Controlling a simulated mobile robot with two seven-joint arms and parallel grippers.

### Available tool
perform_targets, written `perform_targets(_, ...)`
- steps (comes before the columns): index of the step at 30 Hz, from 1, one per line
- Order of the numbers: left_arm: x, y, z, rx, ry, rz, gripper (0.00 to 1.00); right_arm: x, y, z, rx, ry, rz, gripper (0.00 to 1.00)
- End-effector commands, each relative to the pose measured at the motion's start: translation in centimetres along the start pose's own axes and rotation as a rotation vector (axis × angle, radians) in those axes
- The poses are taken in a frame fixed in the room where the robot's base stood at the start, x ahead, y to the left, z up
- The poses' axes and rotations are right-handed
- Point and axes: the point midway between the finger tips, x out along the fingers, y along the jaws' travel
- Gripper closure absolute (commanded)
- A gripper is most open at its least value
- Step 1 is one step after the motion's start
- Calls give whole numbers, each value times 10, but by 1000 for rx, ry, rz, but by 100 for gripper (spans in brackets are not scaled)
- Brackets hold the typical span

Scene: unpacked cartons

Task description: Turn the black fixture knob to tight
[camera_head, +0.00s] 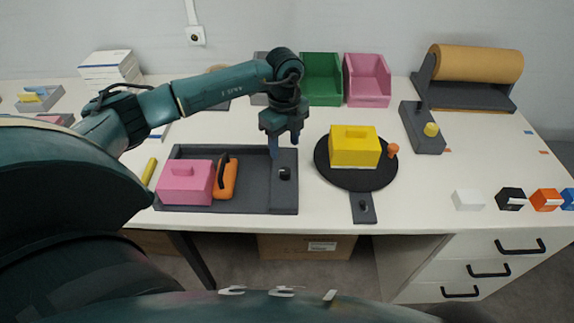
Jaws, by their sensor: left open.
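The black fixture knob (285,173) sits on the flat right-hand panel of a dark grey fixture tray (284,202). My left gripper (285,148) points down just above and behind the knob, its fingers apart and empty. The fingertips appear close to the knob, but I cannot tell whether they touch it. The knob's marking and its turn position are too small to read. The tray's left part holds a pink block with a handle (185,184) and an orange tool with a black grip (228,178). My right gripper is out of view.
Right of the fixture, a black round turntable (345,180) carries a yellow block (354,147), with a small knob panel (363,208) in front. Green (321,78) and pink bins (367,80) stand behind. Small colored blocks line the right side.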

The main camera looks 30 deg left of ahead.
Motion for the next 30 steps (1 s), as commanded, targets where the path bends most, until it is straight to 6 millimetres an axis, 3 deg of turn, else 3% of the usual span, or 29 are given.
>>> perform_targets(6,47,1,-2,1,4,4,50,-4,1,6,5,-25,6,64)
perform_targets(12,78,0,-2,3,4,2,50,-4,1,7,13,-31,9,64)
perform_targets(18,91,0,-2,3,3,-1,50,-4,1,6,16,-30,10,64)
perform_targets(26,92,0,-2,4,3,-1,50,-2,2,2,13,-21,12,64)
perform_targets(30,92,0,-2,4,4,-1,61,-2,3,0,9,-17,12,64)
